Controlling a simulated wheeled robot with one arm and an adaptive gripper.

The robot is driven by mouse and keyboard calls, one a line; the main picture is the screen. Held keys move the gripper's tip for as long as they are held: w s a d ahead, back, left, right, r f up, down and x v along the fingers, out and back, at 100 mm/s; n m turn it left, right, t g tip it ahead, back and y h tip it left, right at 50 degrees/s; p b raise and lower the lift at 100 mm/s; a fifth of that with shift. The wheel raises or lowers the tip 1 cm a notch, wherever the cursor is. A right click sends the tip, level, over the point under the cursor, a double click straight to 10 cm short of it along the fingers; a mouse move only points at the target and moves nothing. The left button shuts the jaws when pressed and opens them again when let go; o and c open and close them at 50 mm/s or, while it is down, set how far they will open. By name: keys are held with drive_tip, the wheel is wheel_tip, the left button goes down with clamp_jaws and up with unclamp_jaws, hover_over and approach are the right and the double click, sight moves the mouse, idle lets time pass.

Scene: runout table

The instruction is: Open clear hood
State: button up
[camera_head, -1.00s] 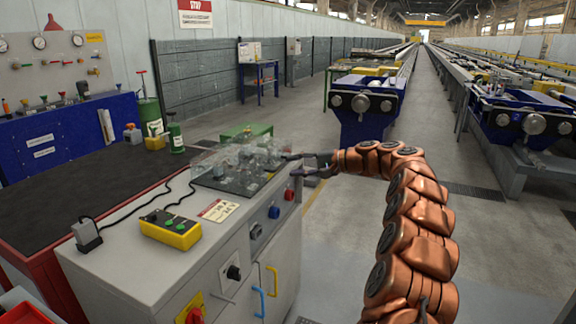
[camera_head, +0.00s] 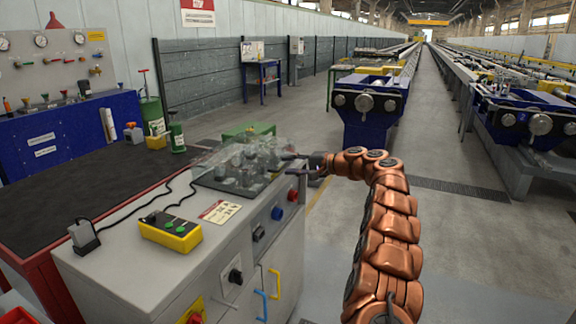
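The clear hood (camera_head: 245,162) is a see-through cover on top of the grey cabinet (camera_head: 130,262), over a dark plate with small metal parts. It looks lowered over them. My gripper (camera_head: 290,164) comes in from the right, at the hood's right edge near the cabinet's corner. Its dark fingers look spread apart, one higher and one lower, with nothing visible between them. I cannot tell whether a finger touches the hood.
A dark-topped red bench (camera_head: 70,195) adjoins at left. A blue machine (camera_head: 365,105) stands behind. The floor at right is open.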

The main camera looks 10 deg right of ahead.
drive_tip(key=shift+w+a, duration=0.25)
drive_tip(key=shift+a, duration=0.25)
drive_tip(key=shift+f, duration=0.1)
clamp_jaws()
